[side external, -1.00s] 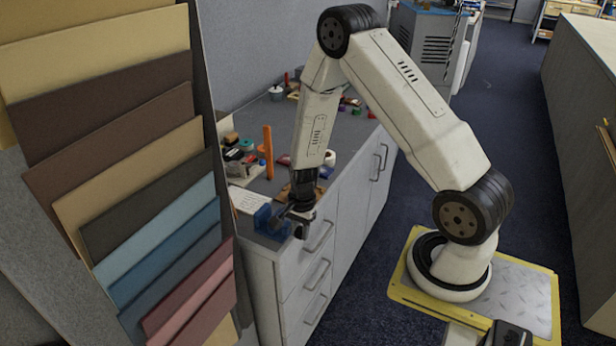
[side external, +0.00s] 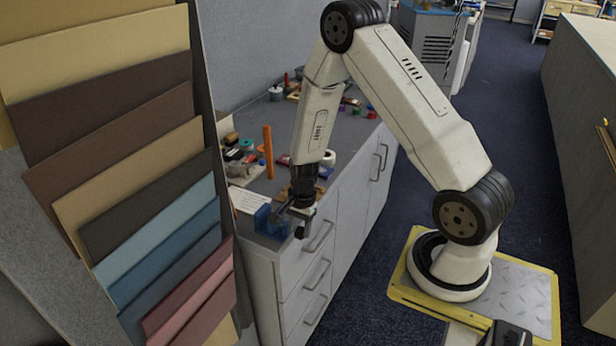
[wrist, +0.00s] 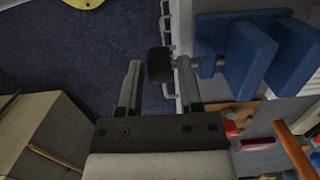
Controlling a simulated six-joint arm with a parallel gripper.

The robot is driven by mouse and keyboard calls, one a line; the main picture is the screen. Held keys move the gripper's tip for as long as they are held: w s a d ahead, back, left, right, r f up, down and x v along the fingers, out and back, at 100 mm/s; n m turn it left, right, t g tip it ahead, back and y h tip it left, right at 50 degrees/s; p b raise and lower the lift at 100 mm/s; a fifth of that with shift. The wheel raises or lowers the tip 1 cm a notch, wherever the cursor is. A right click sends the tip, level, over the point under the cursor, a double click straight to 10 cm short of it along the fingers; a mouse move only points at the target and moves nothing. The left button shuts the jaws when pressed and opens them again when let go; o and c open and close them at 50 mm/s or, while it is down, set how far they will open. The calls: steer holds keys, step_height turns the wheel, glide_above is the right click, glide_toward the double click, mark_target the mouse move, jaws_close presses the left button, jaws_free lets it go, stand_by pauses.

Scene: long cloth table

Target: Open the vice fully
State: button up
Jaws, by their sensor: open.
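The blue vice (side external: 264,219) sits at the near corner of the cabinet top. In the wrist view its blue jaws (wrist: 248,55) stand at the upper right with a clear gap between two blue blocks. A metal screw (wrist: 207,66) runs from the vice to a round black knob (wrist: 160,65). My gripper (wrist: 157,70) is open, with one finger on each side of the knob. Whether either finger touches the knob cannot be told. In the side view my gripper (side external: 303,218) is at the cabinet edge, just right of the vice, and hides the knob.
An orange upright bar (side external: 268,150), a white roll (side external: 328,158) and several small items stand farther back on the cabinet top. A white sheet (side external: 247,200) lies behind the vice. Drawer handles (side external: 320,236) stick out below. The floor beside the cabinet is clear.

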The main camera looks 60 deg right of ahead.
steer(key=shift+d+r, duration=0.2)
steer(key=shift+r, duration=1.45)
steer(key=shift+d+r, duration=0.2)
steer(key=shift+r, duration=1.45)
steer(key=shift+s+d, duration=0.1)
steer(key=shift+d+f+y, duration=0.2)
steer(key=shift+d+y, duration=0.4)
steer(key=shift+y, duration=0.2)
steer(key=shift+d+f+y, duration=0.2)
steer(key=shift+d+y, duration=0.35)
steer(key=shift+y, duration=0.25)
steer(key=shift+a+f, duration=0.1)
steer(key=shift+f, duration=0.05)
steer(key=shift+x, duration=3.7)
steer(key=shift+f, duration=0.1)
jaws_close()
